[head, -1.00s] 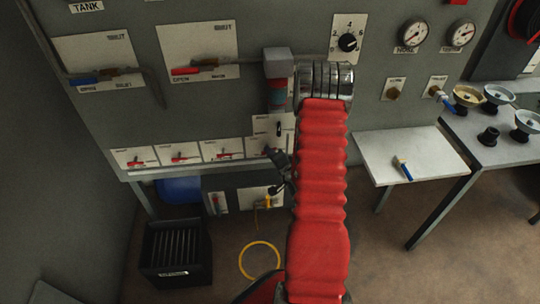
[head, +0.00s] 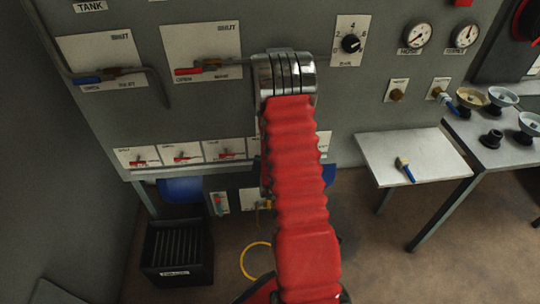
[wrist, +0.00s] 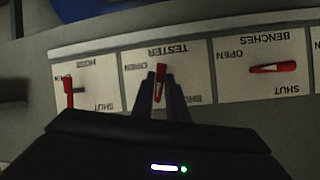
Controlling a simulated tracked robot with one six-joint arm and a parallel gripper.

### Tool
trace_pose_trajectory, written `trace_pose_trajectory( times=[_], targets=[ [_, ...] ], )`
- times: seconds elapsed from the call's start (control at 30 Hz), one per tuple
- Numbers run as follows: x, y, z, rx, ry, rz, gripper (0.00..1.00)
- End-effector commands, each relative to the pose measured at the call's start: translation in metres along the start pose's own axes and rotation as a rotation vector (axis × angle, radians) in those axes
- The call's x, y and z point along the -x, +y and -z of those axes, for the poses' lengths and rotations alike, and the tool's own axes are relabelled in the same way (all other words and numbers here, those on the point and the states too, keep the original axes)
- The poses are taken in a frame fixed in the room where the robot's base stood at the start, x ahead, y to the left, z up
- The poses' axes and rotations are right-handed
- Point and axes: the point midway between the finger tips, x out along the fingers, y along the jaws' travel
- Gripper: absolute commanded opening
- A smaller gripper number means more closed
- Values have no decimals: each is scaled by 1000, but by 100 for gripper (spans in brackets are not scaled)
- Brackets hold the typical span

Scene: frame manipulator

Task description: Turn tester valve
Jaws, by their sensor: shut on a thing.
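In the wrist view, which shows the panel upside down, the tester valve's red handle (wrist: 160,71) stands at the middle of a white plate labelled TESTER (wrist: 133,86). The handle runs roughly upright in that picture, across the line between OPEN and SHUT. My gripper (wrist: 159,82) has its two dark fingers on either side of the handle and is shut on it. In the head view my red-sleeved arm hides the gripper and the tester valve.
The BENCHES handle (wrist: 272,68) lies sideways beside the tester plate; another red handle (wrist: 68,91) stands on the other side.

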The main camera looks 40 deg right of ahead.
Motion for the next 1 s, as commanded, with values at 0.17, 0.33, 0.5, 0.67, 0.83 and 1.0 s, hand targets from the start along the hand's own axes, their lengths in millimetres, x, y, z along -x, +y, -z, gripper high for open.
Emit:
trace_pose_trajectory(
  times=[0.17,0.33,0.5,0.67,0.83,1.0],
  targets=[
    [-1,-4,0,115,28,-43,0],
    [-1,-5,0,191,46,-73,0],
    [-1,-5,0,229,55,-89,0],
    [-1,-5,0,241,58,-93,0],
    [-1,-6,1,242,58,-92,0],
    [-1,-6,1,242,59,-91,17]
  ],
)
